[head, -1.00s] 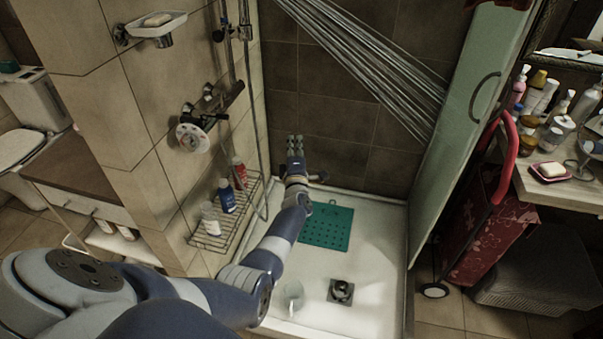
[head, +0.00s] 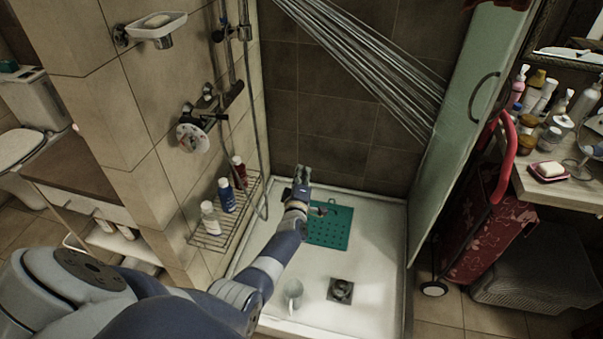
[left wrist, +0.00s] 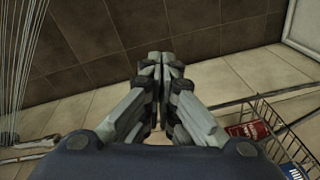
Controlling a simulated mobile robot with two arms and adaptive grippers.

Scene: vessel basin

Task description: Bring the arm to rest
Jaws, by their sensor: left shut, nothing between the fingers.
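My left arm reaches from the lower left into the shower, over the white basin (head: 385,240). My left gripper (head: 302,174) is above the basin near the dark tiled back wall, with nothing held. In the left wrist view its fingers (left wrist: 160,62) are together and empty. My right gripper shows in neither view. The green perforated mat (head: 335,232) lies on the basin floor, partly hidden behind my arm.
A wire rack (head: 208,241) with several bottles is left of my arm. A mug (head: 292,293) stands near the drain (head: 340,290). Water streams (head: 365,55) slant across the upper right. The glass door (head: 455,130) bounds the right side.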

